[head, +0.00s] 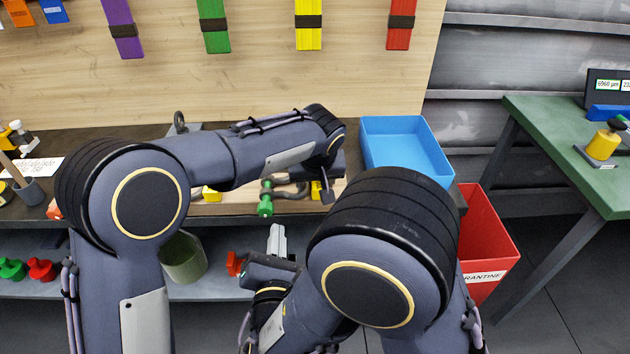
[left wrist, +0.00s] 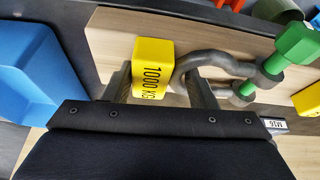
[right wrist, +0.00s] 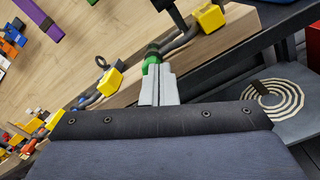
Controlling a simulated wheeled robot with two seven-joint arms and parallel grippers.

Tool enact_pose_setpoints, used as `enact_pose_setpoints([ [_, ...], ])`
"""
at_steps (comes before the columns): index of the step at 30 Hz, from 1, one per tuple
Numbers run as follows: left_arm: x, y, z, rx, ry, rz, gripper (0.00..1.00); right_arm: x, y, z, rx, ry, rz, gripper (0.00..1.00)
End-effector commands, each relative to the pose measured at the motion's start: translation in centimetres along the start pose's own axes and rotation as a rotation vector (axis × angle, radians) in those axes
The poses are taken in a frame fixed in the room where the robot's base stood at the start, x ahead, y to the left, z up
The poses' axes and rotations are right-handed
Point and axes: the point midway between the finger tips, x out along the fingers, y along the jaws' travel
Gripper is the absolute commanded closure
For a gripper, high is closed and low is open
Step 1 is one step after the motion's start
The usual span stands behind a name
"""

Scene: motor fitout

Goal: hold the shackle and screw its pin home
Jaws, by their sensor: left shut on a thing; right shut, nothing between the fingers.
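The grey shackle (head: 288,190) with its green pin (head: 265,204) is at the bench's front edge. In the left wrist view the shackle (left wrist: 186,66) has a yellow block marked 1000 KG (left wrist: 152,62) at its bow, and the pin's green head (left wrist: 298,43) points away from the gripper. My left gripper (head: 326,186) is shut on the shackle at the yellow-block end. My right gripper (head: 277,238) is shut and empty, below the pin head. In the right wrist view its fingertips (right wrist: 160,78) appear close to the green head (right wrist: 151,62); contact is unclear.
A blue bin (head: 405,145) stands right of the shackle, and a red quarantine bin (head: 488,245) is lower right. A lower shelf (head: 215,285) holds a green-grey pot (head: 183,257) and a red piece (head: 234,263). Another yellow-tagged fitting (right wrist: 110,82) is on the board.

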Motion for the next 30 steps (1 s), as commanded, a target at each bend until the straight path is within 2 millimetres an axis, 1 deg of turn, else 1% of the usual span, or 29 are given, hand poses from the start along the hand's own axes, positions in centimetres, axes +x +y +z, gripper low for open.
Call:
enact_pose_setpoints([
  [4,0.0,0.0,0.0,0.0,0.0,0.0,0.76,0.0,0.2,0.0,0.0,0.0,0.001,1.0],
  [9,0.1,0.0,0.0,0.001,0.0,0.0,0.76,-0.8,2.4,-0.3,0.002,0.0,0.008,1.0],
  [12,0.1,0.0,0.0,0.0,0.0,0.0,0.76,-0.7,2.8,-0.4,0.0,0.001,0.004,1.0],
  [17,0.1,0.0,0.0,0.0,0.0,-0.001,0.76,0.7,2.7,-0.3,0.0,0.0,0.001,1.0],
  [21,0.0,0.0,0.0,0.0,0.0,0.0,0.76,2.5,2.7,-0.3,0.0,-0.001,0.0,1.0],
  [27,0.0,0.0,0.0,0.001,0.0,0.0,0.76,4.8,2.8,-0.4,0.001,0.0,0.002,1.0],
  [30,0.0,0.0,0.0,0.001,0.001,0.0,0.76,5.5,2.7,-0.4,0.0,0.001,0.002,1.0],
])
